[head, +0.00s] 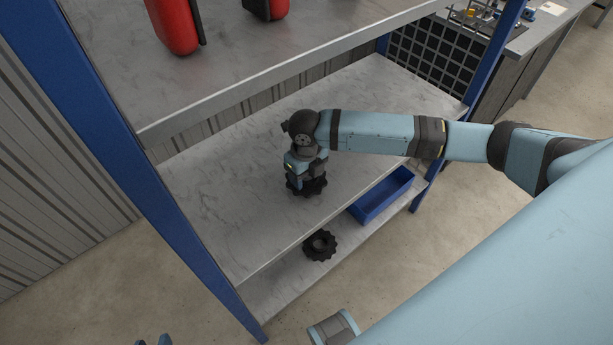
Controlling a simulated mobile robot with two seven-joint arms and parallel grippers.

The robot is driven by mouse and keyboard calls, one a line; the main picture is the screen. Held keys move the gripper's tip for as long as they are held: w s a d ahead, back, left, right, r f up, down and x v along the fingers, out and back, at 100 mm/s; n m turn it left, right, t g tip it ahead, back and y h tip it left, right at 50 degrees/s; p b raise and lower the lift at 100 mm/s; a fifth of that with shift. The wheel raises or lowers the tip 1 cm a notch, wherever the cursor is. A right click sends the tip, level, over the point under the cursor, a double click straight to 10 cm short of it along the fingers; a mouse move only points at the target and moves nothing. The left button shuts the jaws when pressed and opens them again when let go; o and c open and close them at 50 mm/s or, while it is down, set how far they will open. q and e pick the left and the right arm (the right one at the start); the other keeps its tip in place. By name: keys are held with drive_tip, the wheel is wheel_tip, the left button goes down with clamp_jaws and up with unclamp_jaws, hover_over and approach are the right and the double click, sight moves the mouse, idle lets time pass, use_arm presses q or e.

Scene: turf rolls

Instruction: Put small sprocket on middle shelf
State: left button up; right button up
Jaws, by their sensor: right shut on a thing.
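The small sprocket (317,187), black and toothed, is at the middle shelf (232,190), under my right gripper (306,178). My right gripper points down and is shut on it, hiding part of its top. The sprocket is at or just above the shelf surface; I cannot tell if it touches.
Another black sprocket (320,245) and a blue bin (383,196) are on the lower shelf (283,291). Red objects (174,25) stand on the upper shelf (110,62). Blue posts (160,200) frame the rack. The middle shelf is otherwise clear.

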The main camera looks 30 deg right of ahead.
drive_tip(key=shift+f, duration=0.5)
drive_tip(key=shift+f, duration=0.1)
drive_tip(key=o, duration=1.2)
use_arm(q)
drive_tip(key=shift+s+r+p, duration=0.1)
drive_tip(key=shift+r+p, duration=0.1)
drive_tip(key=shift+p, duration=0.75)
use_arm(e)
wheel_tip(320, 180, up, 12)
drive_tip(key=shift+r, duration=0.1)
use_arm(q)
drive_tip(key=shift+r, duration=0.25)
